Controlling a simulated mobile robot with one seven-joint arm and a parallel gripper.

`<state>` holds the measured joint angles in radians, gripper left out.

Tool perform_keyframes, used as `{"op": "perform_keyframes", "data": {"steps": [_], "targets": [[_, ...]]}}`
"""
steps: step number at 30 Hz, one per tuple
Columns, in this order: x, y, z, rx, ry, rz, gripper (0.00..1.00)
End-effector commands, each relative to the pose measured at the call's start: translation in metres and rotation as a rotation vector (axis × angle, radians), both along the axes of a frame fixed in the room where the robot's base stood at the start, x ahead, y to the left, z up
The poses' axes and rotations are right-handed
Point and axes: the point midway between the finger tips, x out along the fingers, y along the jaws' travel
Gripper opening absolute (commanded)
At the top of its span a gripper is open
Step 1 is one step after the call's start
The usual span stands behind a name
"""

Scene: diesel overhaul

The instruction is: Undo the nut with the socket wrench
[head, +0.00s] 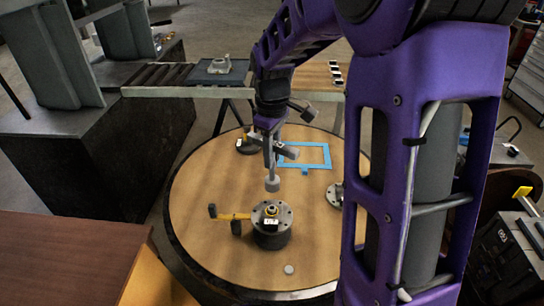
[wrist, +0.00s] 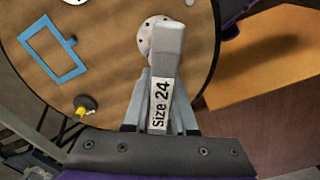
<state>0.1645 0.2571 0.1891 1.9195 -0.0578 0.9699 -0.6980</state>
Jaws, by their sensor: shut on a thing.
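My gripper (head: 272,142) is shut on a grey socket wrench, whose label in the wrist view reads "Size 24" (wrist: 161,100). In the head view the wrench's socket end (head: 272,184) points down. It appears just above a grey round flanged part (head: 270,238) on the table, with a visible gap. In the wrist view the wrench partly covers a pale disc with holes (wrist: 145,38); I cannot tell which flange this is.
A brown box (head: 70,262) stands front left.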

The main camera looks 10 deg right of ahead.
Motion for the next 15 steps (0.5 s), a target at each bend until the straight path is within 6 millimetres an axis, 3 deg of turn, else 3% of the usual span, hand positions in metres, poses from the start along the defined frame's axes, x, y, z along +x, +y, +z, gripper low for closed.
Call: {"op": "perform_keyframes", "data": {"steps": [4, 15], "targets": [[-0.01, 0.0, 0.0, 0.0, -0.001, 0.0, 0.0], [-0.062, 0.0, 0.001, -0.001, -0.002, 0.0, 0.0]]}}
